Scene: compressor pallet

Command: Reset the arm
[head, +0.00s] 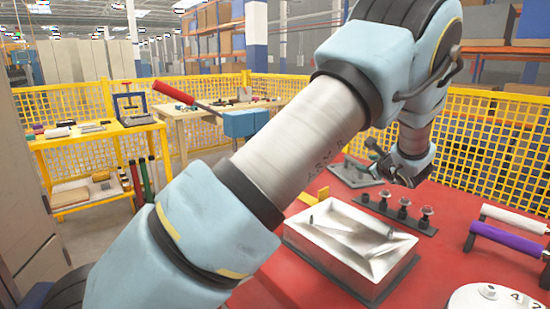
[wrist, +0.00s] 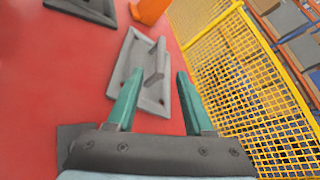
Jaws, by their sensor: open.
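My arm reaches across the head view from the lower left to the upper right, then bends down. My gripper (head: 392,170) hangs over the far part of the red table (head: 440,210). In the wrist view my gripper (wrist: 160,73) shows two green fingers spread apart with nothing held between them. A grey plate with an upright piece (wrist: 133,72) lies on the red surface just past the left finger. In the head view the grey plate (head: 345,174) is beside my gripper, partly hidden by it. I cannot tell the exact height of the fingers above the table.
A metal tray (head: 350,235) and a dark strip with several upright bolts (head: 397,214) stand on the table. Purple and white rollers (head: 508,243) and a white numbered disc (head: 490,298) are at right. Yellow mesh fencing (wrist: 225,65) runs close along the gripper's right. A yellow workbench (head: 95,135) stands at left.

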